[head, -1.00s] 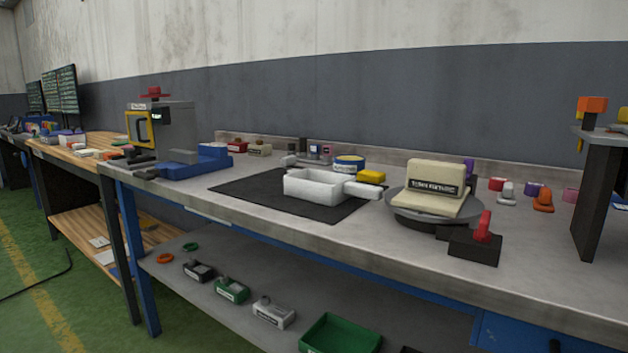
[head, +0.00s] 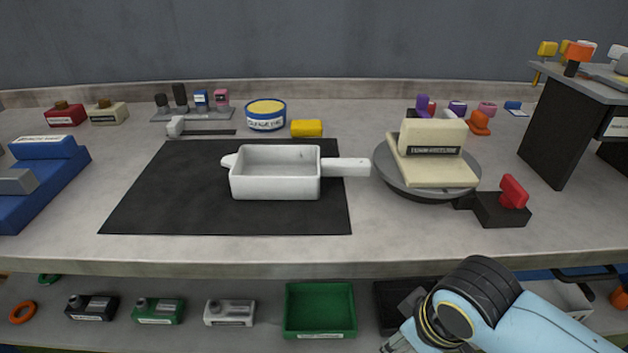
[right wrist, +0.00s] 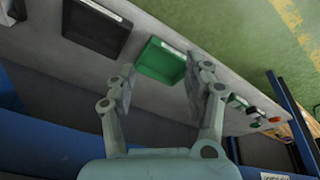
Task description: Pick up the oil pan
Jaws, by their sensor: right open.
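The oil pan (head: 275,187) is a white rectangular open pan with a handle to the right and a small spout at the left. It sits upright on a black mat (head: 165,205) on the workbench, and looks empty. My right gripper (right wrist: 158,78) is open and empty in the right wrist view, with the lower shelf and a green bin behind its fingers. In the head view my right arm comes in at the bottom right, below the bench's front edge; its fingers are mostly cut off by the frame. My left gripper is not in view.
A round turntable (head: 385,170) with a cream fixture (head: 432,140) stands just right of the pan's handle. The bench's front edge (head: 300,250) is clear.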

